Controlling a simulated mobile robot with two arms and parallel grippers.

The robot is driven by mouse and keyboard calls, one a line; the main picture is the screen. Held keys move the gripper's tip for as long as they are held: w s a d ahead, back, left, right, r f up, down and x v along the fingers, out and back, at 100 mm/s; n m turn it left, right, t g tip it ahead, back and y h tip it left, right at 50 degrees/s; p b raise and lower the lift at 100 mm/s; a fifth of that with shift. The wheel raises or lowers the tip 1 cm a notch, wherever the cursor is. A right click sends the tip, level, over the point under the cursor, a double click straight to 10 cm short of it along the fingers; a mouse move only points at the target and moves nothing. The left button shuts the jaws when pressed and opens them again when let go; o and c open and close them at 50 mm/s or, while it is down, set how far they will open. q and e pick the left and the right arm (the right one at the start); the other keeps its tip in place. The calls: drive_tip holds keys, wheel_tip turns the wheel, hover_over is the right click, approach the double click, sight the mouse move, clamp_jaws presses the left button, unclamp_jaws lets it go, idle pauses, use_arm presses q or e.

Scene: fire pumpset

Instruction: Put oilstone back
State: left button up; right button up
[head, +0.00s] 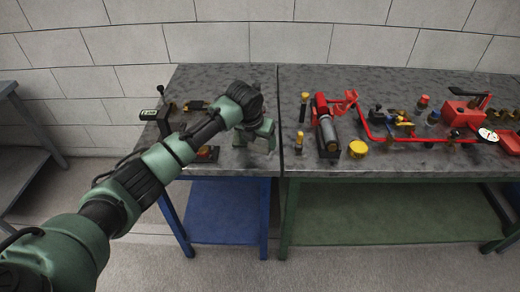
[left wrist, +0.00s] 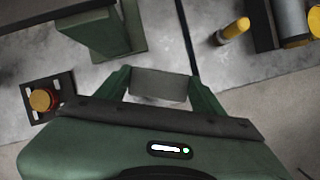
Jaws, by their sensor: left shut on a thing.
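My left gripper (left wrist: 160,88) is shut on a grey rectangular block, which looks like the oilstone (left wrist: 158,85), with a green finger on each side of it. The block is over the grey worktop in the left wrist view; I cannot tell whether it touches the surface. In the head view my left gripper (head: 262,138) is over the right part of the left table (head: 226,163), near its seam with the right table. The block cannot be made out there. A green upright stand with a flat foot (left wrist: 103,33) is just beyond the gripper. My right gripper is not in view.
A black plate with an orange knob (left wrist: 42,99) lies left of the gripper. A yellow-tipped piece (left wrist: 234,31) stands across the seam. The right table holds a red and grey cylinder (head: 327,128), a yellow disc (head: 357,149) and red piping (head: 420,139). A black lever (head: 161,105) stands left.

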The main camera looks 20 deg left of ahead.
sight(260, 151)
use_arm(q)
drive_tip(key=shift+f+p, duration=0.35)
drive_tip(key=shift+f, duration=2.2)
drive_tip(key=shift+f, duration=0.2)
drive_tip(key=o, duration=1.5)
drive_tip(key=shift+c, duration=0.2)
drive_tip(key=shift+r, duration=0.15)
drive_tip(key=shift+r, duration=0.2)
drive_tip(key=b+v, duration=0.1)
drive_tip(key=v, duration=1)
drive_tip(key=shift+s+r, duration=0.2)
drive_tip(key=shift+r, duration=0.1)
